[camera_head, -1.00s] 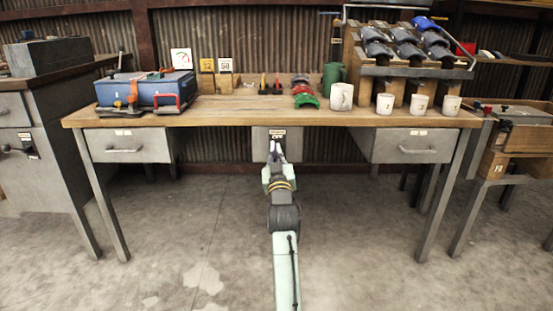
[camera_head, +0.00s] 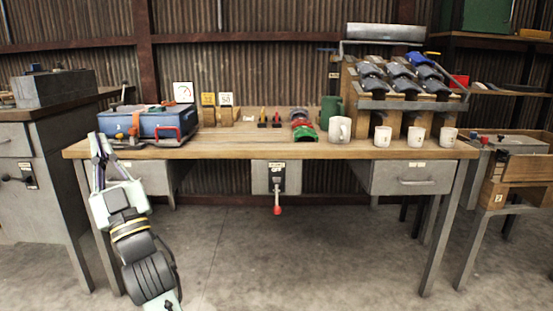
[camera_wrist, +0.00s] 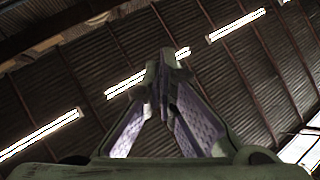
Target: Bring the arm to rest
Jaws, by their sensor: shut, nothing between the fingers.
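My gripper (camera_head: 98,148) is at the left of the head view, pointing up in front of the bench's left end, near the blue toolbox. Its fingers are shut with nothing between them. In the wrist view my gripper (camera_wrist: 165,65) shows its fingertips together against the roof and light strips. My arm comes up from the bottom left of the head view and hides part of the left drawer and bench leg.
The workbench (camera_head: 240,150) carries a blue toolbox (camera_head: 150,122), several white mugs and a rack (camera_head: 410,103) of dark items. A switch box (camera_head: 277,177) with a red-tipped lever hangs under its middle. Cabinet (camera_head: 30,180) stands left. The floor at centre is clear.

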